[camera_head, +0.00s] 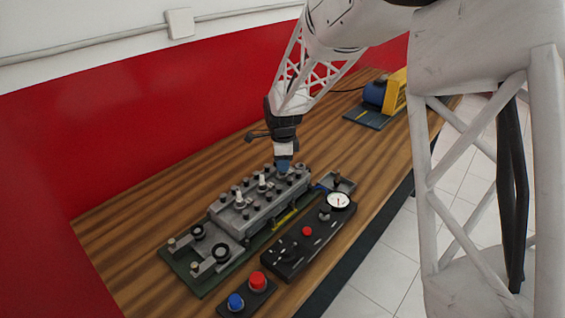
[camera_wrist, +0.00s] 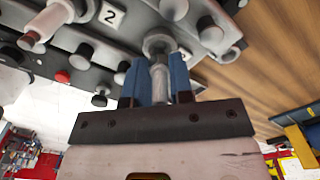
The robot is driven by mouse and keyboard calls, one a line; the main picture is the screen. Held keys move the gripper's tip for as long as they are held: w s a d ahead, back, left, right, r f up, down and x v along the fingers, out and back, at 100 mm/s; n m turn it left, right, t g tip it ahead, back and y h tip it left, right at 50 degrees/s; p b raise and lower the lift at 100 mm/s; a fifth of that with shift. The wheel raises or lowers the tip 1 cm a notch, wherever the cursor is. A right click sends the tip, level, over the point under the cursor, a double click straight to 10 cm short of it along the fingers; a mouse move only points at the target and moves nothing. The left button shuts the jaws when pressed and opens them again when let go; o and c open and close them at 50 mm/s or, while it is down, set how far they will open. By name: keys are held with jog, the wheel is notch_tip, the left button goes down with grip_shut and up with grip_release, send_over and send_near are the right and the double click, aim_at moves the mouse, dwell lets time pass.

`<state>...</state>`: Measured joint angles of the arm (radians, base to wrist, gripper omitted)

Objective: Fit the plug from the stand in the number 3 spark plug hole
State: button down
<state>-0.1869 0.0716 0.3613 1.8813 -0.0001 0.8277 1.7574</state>
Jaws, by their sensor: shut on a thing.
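My gripper (camera_head: 284,166) points down at the far right end of the grey engine block (camera_head: 232,222). In the wrist view its blue fingers (camera_wrist: 160,82) are shut on a metal plug (camera_wrist: 159,80). The plug's far end meets a round collar on the block (camera_wrist: 157,44); I cannot tell how deep it sits. A number plate (camera_wrist: 185,53) beside it is mostly hidden by a finger. A plate marked 2 (camera_wrist: 111,14) lies to the left. A white-topped plug (camera_wrist: 48,22) stands beyond that plate. Two white plugs (camera_head: 263,181) stand in the block in the head view.
A black panel (camera_head: 290,256) with a dial gauge (camera_head: 339,200) lies in front of the block. A small grey tray (camera_head: 344,184) sits right of the block. A button box (camera_head: 248,292) is at the front. A blue and yellow machine (camera_head: 385,95) stands at the back.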

jog(key=shift+f, duration=0.85)
dwell(2.2)
jog(key=c, duration=0.8)
grip_release()
jog(key=shift+o, duration=0.2)
jog(key=shift+r, duration=0.15)
jog(key=shift+r, duration=0.85)
jog(key=shift+o, duration=1.2)
jog(key=shift+r, duration=2.5)
